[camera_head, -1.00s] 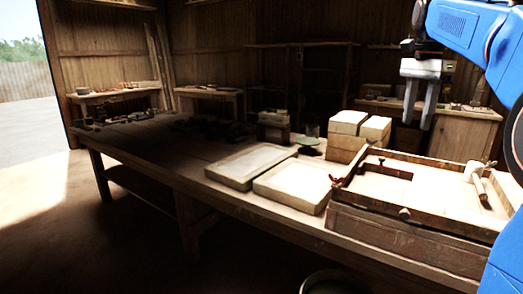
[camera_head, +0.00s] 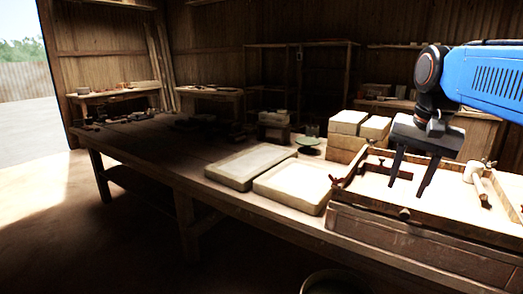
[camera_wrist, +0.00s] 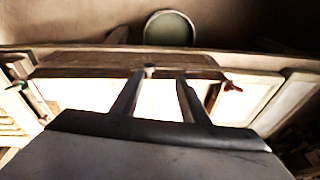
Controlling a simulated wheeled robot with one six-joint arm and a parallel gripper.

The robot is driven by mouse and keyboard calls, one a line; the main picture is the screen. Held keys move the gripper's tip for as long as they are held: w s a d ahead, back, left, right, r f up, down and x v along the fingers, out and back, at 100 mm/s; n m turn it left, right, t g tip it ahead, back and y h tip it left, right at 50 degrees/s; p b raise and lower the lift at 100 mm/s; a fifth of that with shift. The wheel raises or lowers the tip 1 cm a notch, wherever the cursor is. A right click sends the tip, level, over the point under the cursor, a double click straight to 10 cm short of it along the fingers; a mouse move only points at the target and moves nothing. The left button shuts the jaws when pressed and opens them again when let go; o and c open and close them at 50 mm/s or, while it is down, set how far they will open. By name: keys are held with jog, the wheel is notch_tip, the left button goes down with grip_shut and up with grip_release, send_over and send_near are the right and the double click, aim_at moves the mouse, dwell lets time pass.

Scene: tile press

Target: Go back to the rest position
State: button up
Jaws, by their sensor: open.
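My gripper (camera_head: 406,187) is open and empty in the head view, its two fingers pointing down over the left part of the wooden tile press (camera_head: 370,238). It looks to be above the press, not touching it. In the wrist view the gripper (camera_wrist: 165,83) shows two spread fingers with nothing between them, over a bright pale surface.
Two pale trays (camera_head: 250,166) lie left of the press on the long bench (camera_head: 160,168). Stacked pale blocks (camera_head: 347,122) and a green dish (camera_head: 308,141) stand behind. A round bucket (camera_wrist: 169,28) is on the floor in front. The floor to the left is clear.

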jog(key=s+a+f+n+t, duration=0.1)
jog(key=s+a+f+n, duration=0.1)
jog(key=s+f+n, duration=0.2)
jog(key=s+a+f+n+t, duration=0.1)
jog(key=s+a+f+n, duration=0.1)
jog(key=s+f, duration=0.9)
notch_tip(320, 180, down, 6)
jog(key=shift+a+r+n, duration=0.15)
jog(key=shift+a+n, duration=0.15)
jog(key=shift+n, duration=0.6)
jog(key=shift+s, duration=0.1)
